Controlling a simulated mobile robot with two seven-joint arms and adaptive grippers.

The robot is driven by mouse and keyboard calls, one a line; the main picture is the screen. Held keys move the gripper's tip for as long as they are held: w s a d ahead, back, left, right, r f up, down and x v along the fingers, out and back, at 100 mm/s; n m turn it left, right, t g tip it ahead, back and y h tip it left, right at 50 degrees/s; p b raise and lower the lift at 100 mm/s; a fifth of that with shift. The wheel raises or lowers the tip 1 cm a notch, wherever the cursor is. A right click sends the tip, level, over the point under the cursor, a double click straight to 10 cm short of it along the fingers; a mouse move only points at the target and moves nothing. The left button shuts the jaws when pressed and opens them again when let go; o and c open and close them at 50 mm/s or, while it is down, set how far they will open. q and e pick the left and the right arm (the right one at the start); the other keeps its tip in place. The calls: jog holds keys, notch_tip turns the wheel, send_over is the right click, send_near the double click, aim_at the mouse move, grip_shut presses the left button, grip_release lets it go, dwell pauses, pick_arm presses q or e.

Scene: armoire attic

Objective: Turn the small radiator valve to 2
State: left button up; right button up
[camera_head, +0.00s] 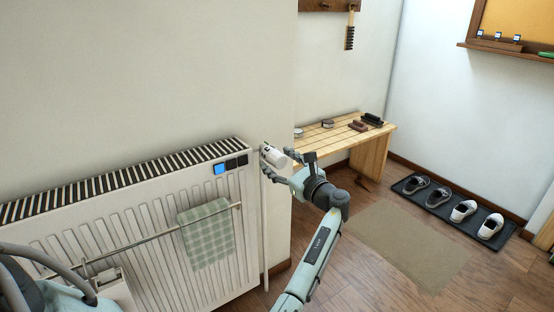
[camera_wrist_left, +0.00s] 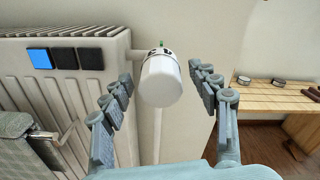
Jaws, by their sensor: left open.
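The small radiator valve (camera_head: 275,156) is a white cylindrical knob at the right end of the white radiator (camera_head: 150,225). It also shows in the left wrist view (camera_wrist_left: 161,80), with dark markings and a small green mark near its far end. The markings are too small to read. My left gripper (camera_head: 279,163) is open at the valve. In the left wrist view its fingers stand on either side of the knob, with a visible gap on each side. My right gripper is not in view.
A checked cloth (camera_head: 207,232) hangs on the radiator's rail. A blue square and two dark ones (camera_head: 231,165) sit at its top right. A wooden bench (camera_head: 335,134) with small items stands behind. Shoes sit on a dark mat (camera_head: 440,205) at the right. A beige rug (camera_head: 405,245) lies on the floor.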

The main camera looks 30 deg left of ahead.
pick_arm(q)
jog(key=shift+w+a, duration=0.25)
jog(key=shift+a, duration=0.3)
jog(key=shift+c, duration=0.3)
jog(key=shift+c, duration=1.2)
jog(key=c, duration=0.9)
jog(key=shift+o, duration=0.2)
